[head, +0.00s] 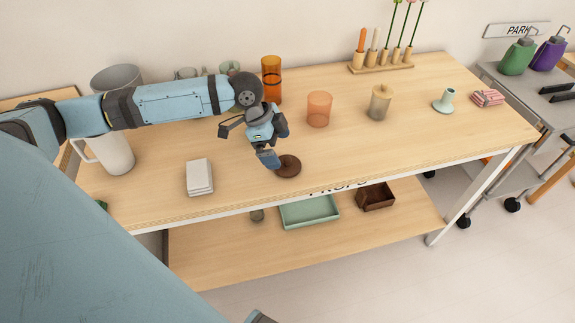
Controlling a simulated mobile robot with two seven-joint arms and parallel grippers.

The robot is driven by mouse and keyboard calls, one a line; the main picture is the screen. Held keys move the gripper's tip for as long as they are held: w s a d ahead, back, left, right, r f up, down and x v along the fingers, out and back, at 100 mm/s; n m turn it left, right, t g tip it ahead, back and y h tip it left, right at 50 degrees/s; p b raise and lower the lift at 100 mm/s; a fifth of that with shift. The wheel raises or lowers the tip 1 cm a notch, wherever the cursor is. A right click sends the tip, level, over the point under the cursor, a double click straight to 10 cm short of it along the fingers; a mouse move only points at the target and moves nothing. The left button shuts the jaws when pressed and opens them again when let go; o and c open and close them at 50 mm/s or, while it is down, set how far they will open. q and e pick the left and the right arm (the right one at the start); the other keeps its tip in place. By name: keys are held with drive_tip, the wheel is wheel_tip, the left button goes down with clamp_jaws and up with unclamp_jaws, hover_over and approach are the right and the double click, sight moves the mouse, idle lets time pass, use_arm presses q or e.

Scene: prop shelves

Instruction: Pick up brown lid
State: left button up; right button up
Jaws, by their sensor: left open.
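The brown lid (289,167) is a small dark round disc with a raised middle. It lies on the wooden table top (350,150) near the front edge. My left gripper (269,158) is right at the lid's left side, pointing down, and covers part of the lid's left edge. The gripper is open, with nothing seen between its fingers. I cannot tell whether a finger touches the lid. My right gripper is not seen.
A white stack (200,176) lies to the left. An orange cup (319,109), an amber glass (271,78) and a beige lidded jar (380,102) stand behind. A white pitcher (113,152) stands far left. A green tray (309,211) and brown box (375,196) sit on the lower shelf.

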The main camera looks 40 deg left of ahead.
sight(286, 159)
use_arm(q)
drive_tip(key=x, duration=0.5)
drive_tip(key=shift+d, duration=0.4)
drive_tip(key=shift+c, duration=0.5)
drive_tip(key=c, duration=0.8)
